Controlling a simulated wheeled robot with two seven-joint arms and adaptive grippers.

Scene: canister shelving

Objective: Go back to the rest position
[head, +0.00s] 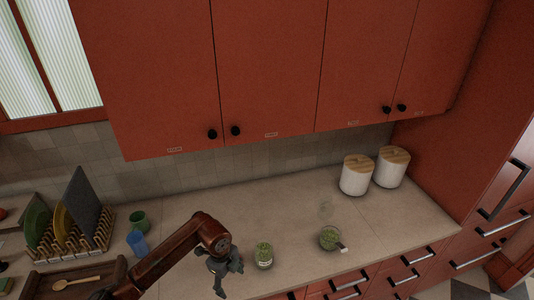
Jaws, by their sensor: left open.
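My left arm (175,250) reaches in from the lower left over the counter. My left gripper (222,276) is open and empty above the counter's front part, pointing down. It is to the left of a glass jar with green contents (264,255), with a small gap between them in the picture. A second round glass container with green contents (330,238) stands further right, with a small pale tag at its side. Two white canisters with wooden lids (356,175) (390,167) stand at the back right of the counter. My right gripper is not in view.
Closed red cupboards (270,70) hang above the counter (290,205). A dish rack (70,240) with plates, a green cup (139,221), a blue cup (138,243) and a wooden tray (45,285) with a spoon are at left.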

